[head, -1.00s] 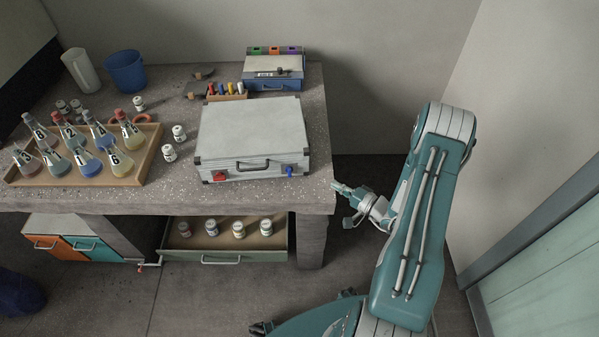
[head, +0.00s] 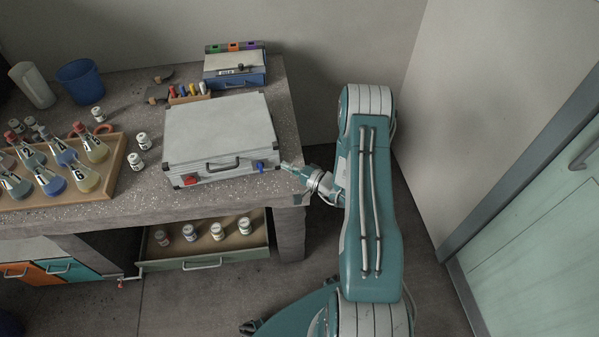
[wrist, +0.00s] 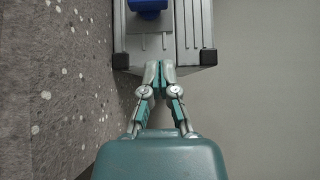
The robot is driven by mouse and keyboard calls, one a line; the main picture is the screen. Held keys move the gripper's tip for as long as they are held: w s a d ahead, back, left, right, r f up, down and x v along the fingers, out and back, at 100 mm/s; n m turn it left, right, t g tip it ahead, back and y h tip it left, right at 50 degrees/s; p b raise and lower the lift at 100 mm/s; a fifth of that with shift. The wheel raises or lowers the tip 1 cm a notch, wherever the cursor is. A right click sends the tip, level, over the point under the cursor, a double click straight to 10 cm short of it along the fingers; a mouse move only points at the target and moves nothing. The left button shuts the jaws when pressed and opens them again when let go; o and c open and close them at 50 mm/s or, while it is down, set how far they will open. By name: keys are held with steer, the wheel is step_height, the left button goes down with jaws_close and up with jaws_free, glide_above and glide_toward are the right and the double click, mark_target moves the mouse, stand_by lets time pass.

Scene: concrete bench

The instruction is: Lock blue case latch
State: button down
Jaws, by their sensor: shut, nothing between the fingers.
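In the wrist view the blue latch (wrist: 148,5) shows at the top edge, partly cut off, on the case's ribbed side (wrist: 190,35). My gripper (head: 287,166) is just right of the case's front right corner. In the wrist view my gripper (wrist: 159,66) has its fingertips together, empty, close to the case's edge; contact is unclear.
The concrete bench (head: 130,205) holds a wooden tray (head: 118,165) of flasks and several small jars at the left. A blue box (head: 235,80) and a marker rack stand behind the case. An open drawer (head: 205,262) with jars juts out below.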

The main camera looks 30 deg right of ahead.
mark_target(263, 163)
steer(key=a, duration=0.1)
steer(key=w+a, duration=0.1)
steer(key=a, duration=0.1)
steer(key=w+a, duration=0.1)
steer(key=shift+w+a, duration=0.1)
steer(key=shift+a, duration=0.25)
